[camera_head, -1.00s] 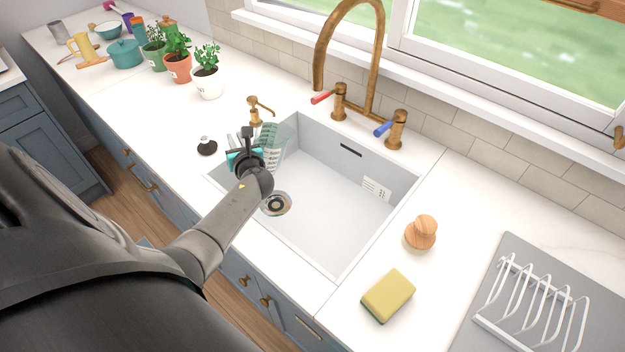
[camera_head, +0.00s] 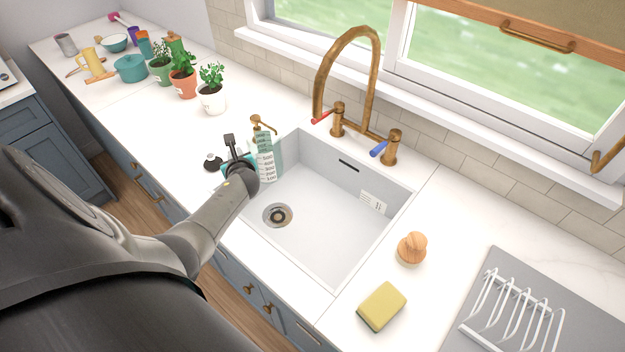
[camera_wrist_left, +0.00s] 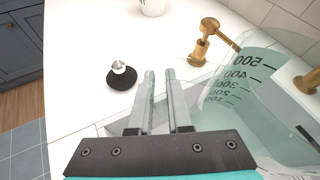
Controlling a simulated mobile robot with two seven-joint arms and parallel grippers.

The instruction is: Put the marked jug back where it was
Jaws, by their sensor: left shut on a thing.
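The clear, greenish measuring jug (camera_head: 267,158) with dark markings is at the left end of the sink, in front of the brass soap dispenser. My left gripper (camera_head: 235,152) is shut on it from its left side. In the left wrist view, the jug (camera_wrist_left: 240,85) stands right of the gripper's fingers (camera_wrist_left: 166,82), with its scale up to 500 showing. I cannot tell from these views how high its base is above the sink floor. My right gripper is not in view.
The sink (camera_head: 320,230) is otherwise empty, with a drain (camera_head: 277,215). A soap dispenser (camera_head: 258,127), black-based stopper (camera_head: 212,161) and white-potted plant (camera_head: 211,98) are close by. A brush (camera_head: 412,249), sponge (camera_head: 381,306) and rack (camera_head: 510,310) are at right. Counter left of the sink is partly free.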

